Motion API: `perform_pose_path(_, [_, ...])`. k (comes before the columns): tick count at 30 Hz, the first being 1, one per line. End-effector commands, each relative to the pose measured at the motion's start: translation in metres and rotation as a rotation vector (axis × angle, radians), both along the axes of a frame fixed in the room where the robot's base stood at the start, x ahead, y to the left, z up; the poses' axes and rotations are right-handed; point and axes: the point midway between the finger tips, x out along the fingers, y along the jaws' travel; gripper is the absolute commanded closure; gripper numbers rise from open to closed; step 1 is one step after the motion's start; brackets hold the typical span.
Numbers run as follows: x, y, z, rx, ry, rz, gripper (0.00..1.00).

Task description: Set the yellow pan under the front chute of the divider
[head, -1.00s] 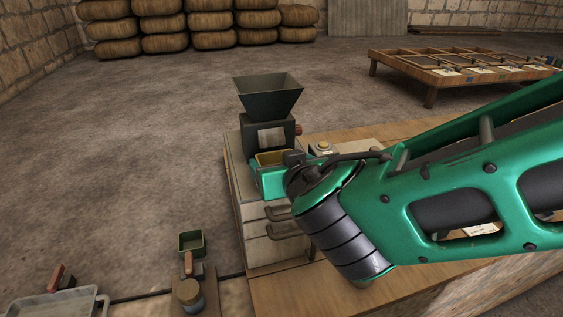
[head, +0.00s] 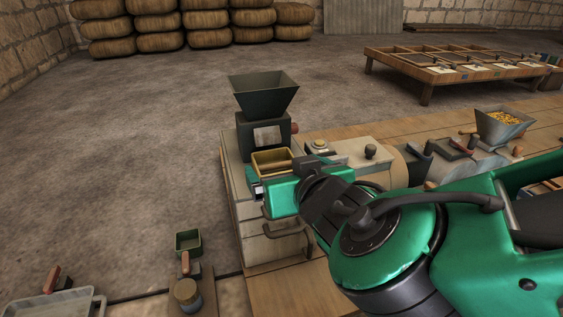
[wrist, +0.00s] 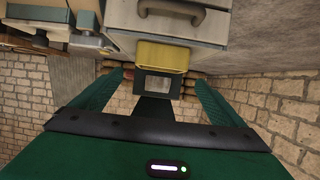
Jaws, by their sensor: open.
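The yellow pan (head: 272,158) sits upright at the front of the divider (head: 263,134), low beneath its dark hopper (head: 264,95). The chute itself cannot be made out, so I cannot tell how exactly the pan lines up with it. My green gripper (head: 262,186) is just in front of and slightly below the pan in the head view. The wrist view is upside down. There my gripper (wrist: 160,82) has its two fingers spread apart with nothing held between them. The pan (wrist: 162,57) shows just beyond the fingertips; contact cannot be told.
A pale cabinet with drawer handles (head: 280,232) stands under the divider. Machines and a grain-filled hopper (head: 502,124) stand along the bench to the right. A small green pan (head: 188,241) and a grey tray (head: 52,306) are at lower left. The floor at left is clear.

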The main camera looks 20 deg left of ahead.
Motion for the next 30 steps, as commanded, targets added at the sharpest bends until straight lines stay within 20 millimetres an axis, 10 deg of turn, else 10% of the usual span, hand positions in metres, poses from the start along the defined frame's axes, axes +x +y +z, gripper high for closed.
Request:
perform_pose_path(22, [-0.031,-0.028,0.016,-0.007,0.005,-0.017,0.06])
perform_pose_path(26, [-0.003,-0.064,0.006,-0.047,0.046,-0.111,0.06])
perform_pose_path(30, [0.038,-0.14,-0.014,-0.121,0.141,-0.289,0.06])
